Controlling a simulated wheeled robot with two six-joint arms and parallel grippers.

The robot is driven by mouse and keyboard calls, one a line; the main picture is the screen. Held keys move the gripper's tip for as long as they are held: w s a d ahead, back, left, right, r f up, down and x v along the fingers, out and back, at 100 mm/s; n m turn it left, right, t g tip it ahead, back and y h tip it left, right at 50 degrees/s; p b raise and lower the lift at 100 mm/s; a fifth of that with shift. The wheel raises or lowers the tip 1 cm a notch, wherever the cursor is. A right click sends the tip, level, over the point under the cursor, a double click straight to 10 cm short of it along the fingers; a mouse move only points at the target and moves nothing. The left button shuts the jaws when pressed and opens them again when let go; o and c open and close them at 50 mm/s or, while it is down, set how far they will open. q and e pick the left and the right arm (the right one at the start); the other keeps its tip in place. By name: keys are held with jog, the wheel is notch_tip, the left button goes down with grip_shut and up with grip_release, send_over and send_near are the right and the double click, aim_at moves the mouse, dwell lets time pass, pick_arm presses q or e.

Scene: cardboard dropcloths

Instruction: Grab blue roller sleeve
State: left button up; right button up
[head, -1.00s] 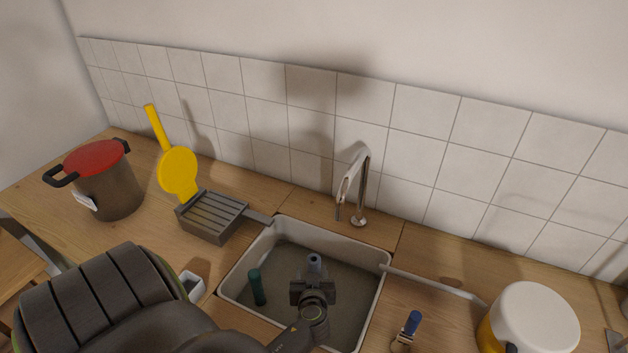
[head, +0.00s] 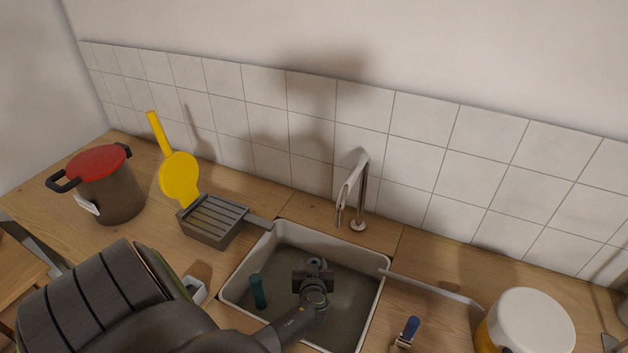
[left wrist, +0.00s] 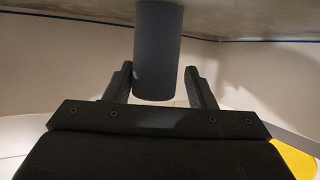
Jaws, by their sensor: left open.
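The blue roller sleeve (head: 316,263) stands in the sink basin, mostly hidden behind my left gripper (head: 314,275) in the head view. In the left wrist view the sleeve (left wrist: 158,50) is a dark blue-grey cylinder between the two fingers of my left gripper (left wrist: 160,86). My right gripper is not in view.
A teal sleeve (head: 258,291) stands in the sink (head: 232,284) to the left. The faucet (head: 361,192) rises behind the basin. A grill pan (head: 213,219), red-lidded pot (head: 112,192), blue-handled brush (head: 408,331) and white-topped bucket (head: 532,322) stand on the counter.

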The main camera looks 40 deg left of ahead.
pick_arm(q)
jog(key=shift+c, duration=0.4)
jog(key=c, duration=0.7)
jog(key=shift+r, duration=0.15)
